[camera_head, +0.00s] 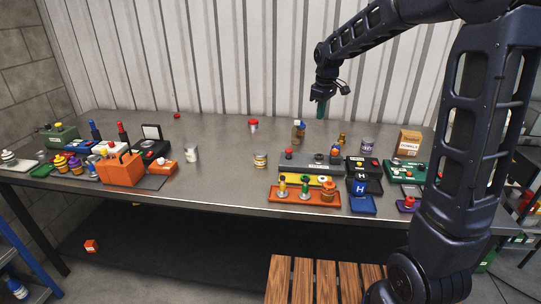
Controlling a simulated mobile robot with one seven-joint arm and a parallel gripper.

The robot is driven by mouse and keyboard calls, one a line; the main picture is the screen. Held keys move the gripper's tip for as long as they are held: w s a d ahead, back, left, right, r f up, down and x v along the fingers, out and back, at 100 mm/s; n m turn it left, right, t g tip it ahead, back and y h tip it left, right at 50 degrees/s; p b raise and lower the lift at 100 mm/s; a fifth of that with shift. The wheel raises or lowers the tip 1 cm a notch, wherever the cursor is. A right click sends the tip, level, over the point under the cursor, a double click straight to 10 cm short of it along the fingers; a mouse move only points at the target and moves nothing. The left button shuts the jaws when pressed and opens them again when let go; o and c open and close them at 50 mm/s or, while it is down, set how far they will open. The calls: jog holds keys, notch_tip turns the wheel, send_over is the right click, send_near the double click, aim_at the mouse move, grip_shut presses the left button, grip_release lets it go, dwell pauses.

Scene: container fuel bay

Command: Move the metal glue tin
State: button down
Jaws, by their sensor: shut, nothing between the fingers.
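Several tins stand upright on the grey metal table (222,183). A pale tin (191,154) is left of centre, a tin with a yellow label (260,160) is near the middle, and a grey-purple tin (368,146) is to the right. A white container with a red lid (253,126) stands farther back. Their labels are too small to read, so I cannot tell which is the glue tin. My gripper (321,110) points down above the back of the table, right of centre. It is shut and empty, apart from the tins.
A brown bottle (298,132) stands near my gripper. An orange tray (276,196) with small fittings lies at the front, by black boxes marked H. An orange toolbox (121,170) and bottles crowd the left. A cardboard box (409,142) stands right. The table's back left is mostly clear.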

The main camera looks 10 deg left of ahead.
jog(key=w+a+f+n+g, duration=0.1)
jog(key=w+a+f+n, duration=0.25)
jog(key=a+f, duration=0.5)
jog(key=w+a+f+n+g, duration=0.1)
jog(key=w+a+f+n, duration=0.4)
jog(key=a, duration=0.6)
jog(key=f, duration=0.3)
jog(key=s+f+m, duration=0.1)
jog(key=f, duration=0.3)
jog(key=f+m, duration=0.1)
jog(key=f, duration=0.2)
jog(key=shift+s+f+m, duration=0.25)
jog(key=shift+f, duration=0.05)
jog(key=shift+a, duration=0.1)
jog(key=a, duration=2)
jog(key=shift+a, duration=0.15)
